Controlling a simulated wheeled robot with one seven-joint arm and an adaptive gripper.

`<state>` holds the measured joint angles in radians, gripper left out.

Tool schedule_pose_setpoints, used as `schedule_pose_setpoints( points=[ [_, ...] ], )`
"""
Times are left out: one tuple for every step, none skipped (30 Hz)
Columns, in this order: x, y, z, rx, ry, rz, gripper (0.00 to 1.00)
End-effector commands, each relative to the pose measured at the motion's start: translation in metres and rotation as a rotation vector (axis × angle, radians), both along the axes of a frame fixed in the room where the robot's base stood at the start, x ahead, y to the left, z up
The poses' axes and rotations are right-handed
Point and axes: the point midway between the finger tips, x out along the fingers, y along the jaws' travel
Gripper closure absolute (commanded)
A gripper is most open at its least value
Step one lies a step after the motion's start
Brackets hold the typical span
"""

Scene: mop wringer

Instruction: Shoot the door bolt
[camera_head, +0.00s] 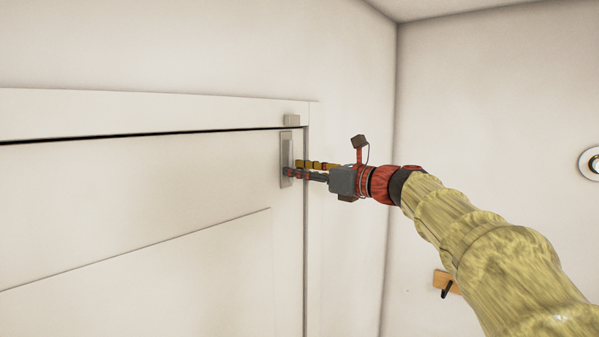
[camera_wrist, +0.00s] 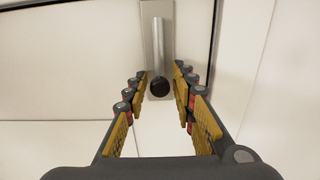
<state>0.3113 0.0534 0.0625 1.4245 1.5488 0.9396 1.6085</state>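The door bolt (camera_head: 286,150) is a grey metal plate mounted upright near the top right corner of the white door (camera_head: 150,200). In the wrist view the bolt (camera_wrist: 157,40) shows a vertical rod with a dark round knob (camera_wrist: 160,86) at its lower end. A small keeper block (camera_head: 291,119) sits on the frame above the plate, with a gap between them. My gripper (camera_head: 290,170) is at the lower part of the bolt. In the wrist view its fingers (camera_wrist: 160,88) are open on both sides of the knob, with visible gaps; contact is not seen.
The door frame (camera_head: 200,110) runs along the top and right of the door. A side wall stands right of the arm, with a wooden hook plate (camera_head: 446,283) low down and a round white fixture (camera_head: 591,164) at the right edge. The space around my gripper is otherwise clear.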

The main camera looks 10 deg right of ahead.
Motion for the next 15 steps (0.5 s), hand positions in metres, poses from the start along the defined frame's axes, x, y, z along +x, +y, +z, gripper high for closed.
schedule_pose_setpoints(
  points=[
    [-0.0001,-0.0001,0.0,0.0,0.0,0.0,0.78],
    [-0.0001,-0.0001,0.0,0.0,0.0,0.0,0.8],
    [-0.0001,-0.0001,0.0,0.0,0.0,0.0,0.82],
    [-0.0002,-0.0001,0.0,0.0,0.0,0.0,0.84],
    [-0.0002,-0.0001,0.0,0.0,0.0,0.0,0.86],
    [-0.0002,-0.0001,0.0,0.0,0.0,0.0,0.88],
    [-0.0002,-0.0001,0.0001,0.0,0.0,0.0,0.9],
    [-0.0002,-0.0001,0.0001,0.0,0.0,0.0,0.91],
    [-0.0002,-0.0001,0.0001,0.0,0.0,0.0,0.94],
    [-0.0002,-0.0001,0.0001,0.0,0.0,0.0,0.95],
    [-0.0002,-0.0001,0.0001,0.0,0.0,0.0,0.97],
    [-0.0002,-0.0001,0.0001,0.0,0.0,0.0,0.99],
    [-0.0002,-0.0001,0.0001,0.0,0.0,0.0,1.0],
    [-0.0002,-0.0001,0.0001,0.0,0.0,0.0,1.0],
    [-0.0001,-0.0002,0.0001,0.0,0.0,0.0,1.0]
  ],
)
